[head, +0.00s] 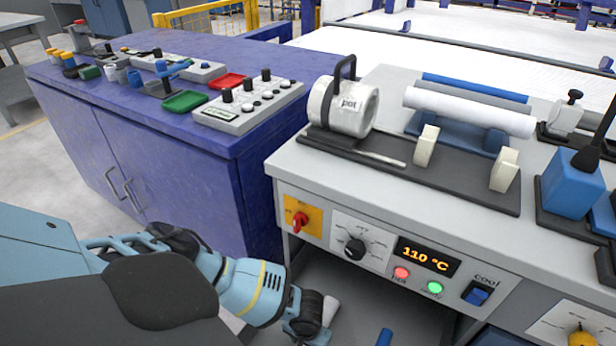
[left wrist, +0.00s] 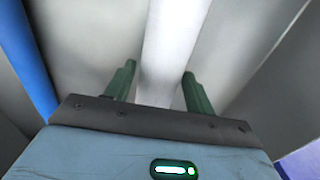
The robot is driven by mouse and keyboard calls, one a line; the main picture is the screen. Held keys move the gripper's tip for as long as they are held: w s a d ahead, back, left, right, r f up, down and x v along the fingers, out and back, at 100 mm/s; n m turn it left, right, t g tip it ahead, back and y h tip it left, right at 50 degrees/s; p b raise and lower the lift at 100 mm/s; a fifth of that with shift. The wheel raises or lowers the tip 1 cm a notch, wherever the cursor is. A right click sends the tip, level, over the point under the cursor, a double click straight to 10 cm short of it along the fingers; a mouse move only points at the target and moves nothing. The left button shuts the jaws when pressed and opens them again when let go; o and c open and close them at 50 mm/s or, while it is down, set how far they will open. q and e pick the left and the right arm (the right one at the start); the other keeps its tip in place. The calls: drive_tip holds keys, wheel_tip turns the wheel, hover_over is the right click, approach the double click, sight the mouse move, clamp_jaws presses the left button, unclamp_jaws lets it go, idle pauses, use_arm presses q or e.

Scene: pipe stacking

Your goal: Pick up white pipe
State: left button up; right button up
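A white pipe (left wrist: 172,45) runs lengthwise between the two green fingers of my left gripper (left wrist: 158,72) in the left wrist view. The fingers are apart, with a gap on each side of the pipe. In the head view my left wrist (head: 305,318) hangs down at the bottom, beside a small white end (head: 330,308), probably of this pipe. The fingers are hidden there. Another white pipe (head: 470,108) lies on a holder on the bench top. My right gripper is not in view.
A blue pipe (left wrist: 28,65) lies left of the white one; a blue end (head: 384,338) shows low in the head view. The grey heating bench (head: 290,160) overhangs on the right. A purple cabinet (head: 190,180) stands left.

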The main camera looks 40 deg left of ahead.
use_arm(q)
drive_tip(key=c, duration=0.7)
